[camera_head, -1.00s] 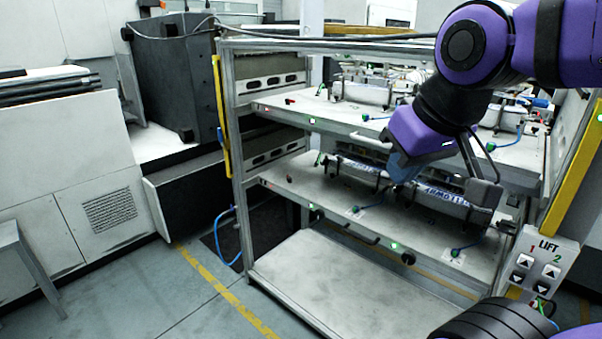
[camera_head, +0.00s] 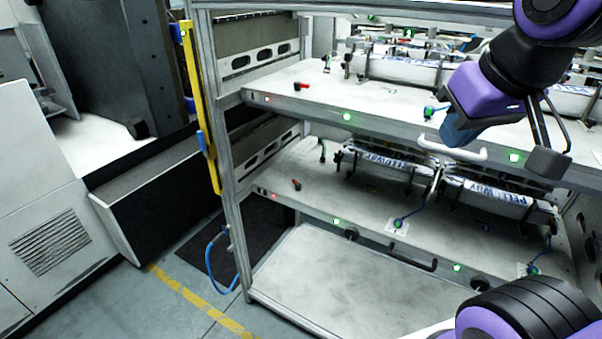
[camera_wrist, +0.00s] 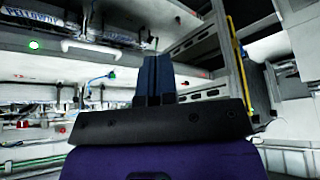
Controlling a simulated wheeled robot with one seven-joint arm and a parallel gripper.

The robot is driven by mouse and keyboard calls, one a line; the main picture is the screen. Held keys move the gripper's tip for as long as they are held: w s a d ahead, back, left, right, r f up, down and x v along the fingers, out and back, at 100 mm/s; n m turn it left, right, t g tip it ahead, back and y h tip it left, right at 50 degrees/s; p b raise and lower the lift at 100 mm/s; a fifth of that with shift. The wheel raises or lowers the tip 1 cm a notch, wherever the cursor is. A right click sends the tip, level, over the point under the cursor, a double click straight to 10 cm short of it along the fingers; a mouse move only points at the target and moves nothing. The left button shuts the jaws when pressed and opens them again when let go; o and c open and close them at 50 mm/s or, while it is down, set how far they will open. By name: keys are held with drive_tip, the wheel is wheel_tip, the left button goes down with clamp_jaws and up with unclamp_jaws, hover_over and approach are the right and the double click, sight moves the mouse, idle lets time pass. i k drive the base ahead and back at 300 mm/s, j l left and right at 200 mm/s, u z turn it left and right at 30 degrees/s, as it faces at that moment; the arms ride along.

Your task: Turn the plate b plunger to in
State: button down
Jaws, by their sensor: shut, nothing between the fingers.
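The rack (camera_head: 236,180) holds two sliding plates, and no letter on them is readable to tell which is plate b. The lower plate (camera_head: 330,205) has round black knobs on its front edge, one near the middle (camera_head: 351,234) and one at the right (camera_head: 479,284). They look like plungers, but whether they are in or out is too small to tell. My gripper (camera_head: 455,132) is in front of the upper plate (camera_head: 385,108), near a white handle (camera_head: 452,149), and appears apart from it. In the wrist view its blue fingers (camera_wrist: 155,78) are shut and empty.
A dark handle (camera_head: 412,260) juts from the lower plate's front. A yellow bar (camera_head: 200,110) runs up the left post.

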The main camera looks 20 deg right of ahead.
sight(298, 186)
drive_tip(key=i+j+u, duration=0.55)
drive_tip(key=i+u, duration=0.15)
drive_tip(key=i, duration=0.2)
